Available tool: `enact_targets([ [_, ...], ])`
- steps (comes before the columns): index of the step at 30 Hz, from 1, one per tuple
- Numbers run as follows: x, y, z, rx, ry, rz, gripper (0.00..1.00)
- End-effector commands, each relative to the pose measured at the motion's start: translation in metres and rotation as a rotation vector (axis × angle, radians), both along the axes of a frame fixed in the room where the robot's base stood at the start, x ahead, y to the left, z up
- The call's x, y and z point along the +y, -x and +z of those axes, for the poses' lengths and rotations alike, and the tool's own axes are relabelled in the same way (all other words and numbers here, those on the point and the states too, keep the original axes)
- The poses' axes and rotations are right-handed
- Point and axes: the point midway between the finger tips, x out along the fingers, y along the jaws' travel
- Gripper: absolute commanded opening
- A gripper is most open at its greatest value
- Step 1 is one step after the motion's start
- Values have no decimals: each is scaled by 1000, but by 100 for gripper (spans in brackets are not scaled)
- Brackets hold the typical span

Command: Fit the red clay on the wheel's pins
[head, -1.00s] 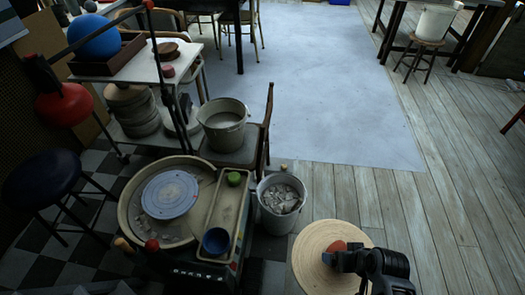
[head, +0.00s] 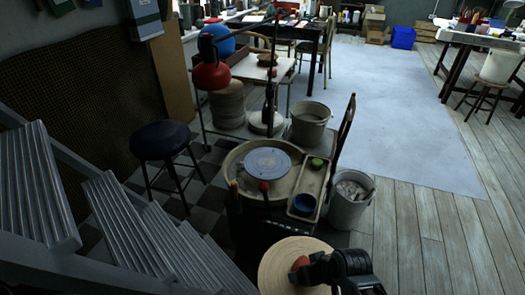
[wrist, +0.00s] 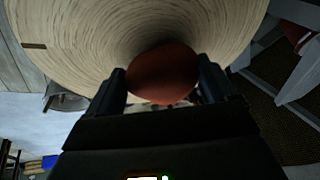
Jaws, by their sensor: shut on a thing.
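The red clay (head: 300,262) is a small rounded lump against a round pale wooden bat (head: 278,262), low in the head view. My gripper (head: 308,265) is shut on the clay, and the bat is on the clay's far side. In the wrist view the clay (wrist: 163,75) sits between both fingers, with the bat (wrist: 90,45) filling the top. The pottery wheel stands beyond the bat, and its round blue-grey wheel head (head: 267,162) is bare. Its pins are too small to make out.
A tray on the wheel's right side holds a blue bowl (head: 304,204) and a green lump (head: 316,163). A bucket of scraps (head: 349,200) stands right of it. A dark stool (head: 163,141) and grey steps (head: 120,225) are at left.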

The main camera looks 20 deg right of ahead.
Motion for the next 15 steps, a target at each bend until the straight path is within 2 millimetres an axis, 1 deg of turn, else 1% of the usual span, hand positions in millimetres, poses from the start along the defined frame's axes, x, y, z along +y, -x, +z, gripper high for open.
enact_targets([
  [1,-1,-7,-9,-8,1,0,9],
  [6,-2,-18,-12,-8,-1,1,9],
  [15,-2,-33,-18,-9,-2,4,9],
])
